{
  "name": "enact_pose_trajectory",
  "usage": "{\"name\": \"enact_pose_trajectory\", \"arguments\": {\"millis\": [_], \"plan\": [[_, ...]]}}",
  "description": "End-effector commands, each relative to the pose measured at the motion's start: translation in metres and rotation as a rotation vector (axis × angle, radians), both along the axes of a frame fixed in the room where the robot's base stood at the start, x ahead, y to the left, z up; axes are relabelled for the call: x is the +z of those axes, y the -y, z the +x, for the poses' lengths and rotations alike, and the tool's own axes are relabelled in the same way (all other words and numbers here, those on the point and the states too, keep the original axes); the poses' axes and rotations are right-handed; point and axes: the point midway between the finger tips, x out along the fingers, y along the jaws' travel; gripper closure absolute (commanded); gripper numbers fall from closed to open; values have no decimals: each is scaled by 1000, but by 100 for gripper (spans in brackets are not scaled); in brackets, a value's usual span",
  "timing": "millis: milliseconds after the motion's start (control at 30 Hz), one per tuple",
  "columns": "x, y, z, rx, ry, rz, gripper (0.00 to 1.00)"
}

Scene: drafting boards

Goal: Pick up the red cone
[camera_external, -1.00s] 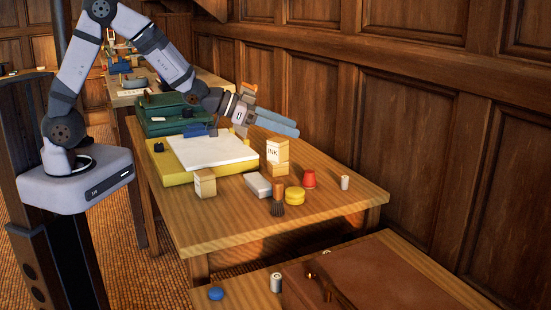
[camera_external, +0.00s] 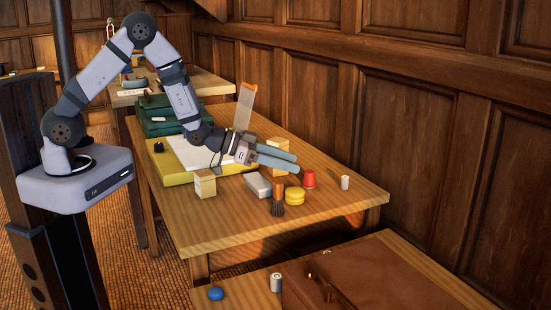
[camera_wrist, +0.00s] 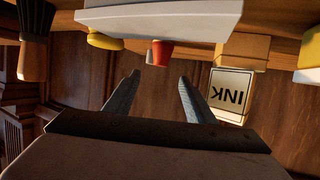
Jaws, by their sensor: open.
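The red cone (camera_external: 309,179) stands on the wooden table near its right side, between the yellow round piece and a small white cylinder. In the wrist view the red cone (camera_wrist: 161,52) appears upside down, beyond and between the fingertips. My gripper (camera_external: 291,164) is open and empty, pointing right towards the cone, a little above the table and short of it. In the wrist view both fingers of my gripper (camera_wrist: 158,80) are spread with nothing between them.
An ink box (camera_wrist: 232,92) is close beside one finger; my gripper partly hides it outside. A yellow round piece (camera_external: 294,195), a brush (camera_external: 278,200), a grey-white block (camera_external: 258,185) and a small box (camera_external: 205,184) stand nearby. The table's front right is clear.

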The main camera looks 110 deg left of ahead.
Motion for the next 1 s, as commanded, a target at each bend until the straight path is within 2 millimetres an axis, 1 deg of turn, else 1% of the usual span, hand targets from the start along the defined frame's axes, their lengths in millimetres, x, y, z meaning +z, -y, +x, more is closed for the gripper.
{"name": "enact_pose_trajectory", "arguments": {"millis": [67, 200, 533, 900, 1000], "plan": [[-9, 0, 0, -1, -3, -1, 50], [-19, 0, 0, -1, -1, 0, 50], [-22, -1, 3, -1, 0, 1, 50], [-35, -15, 36, -2, -1, 1, 50], [-37, -17, 41, -2, -1, 1, 50]]}}
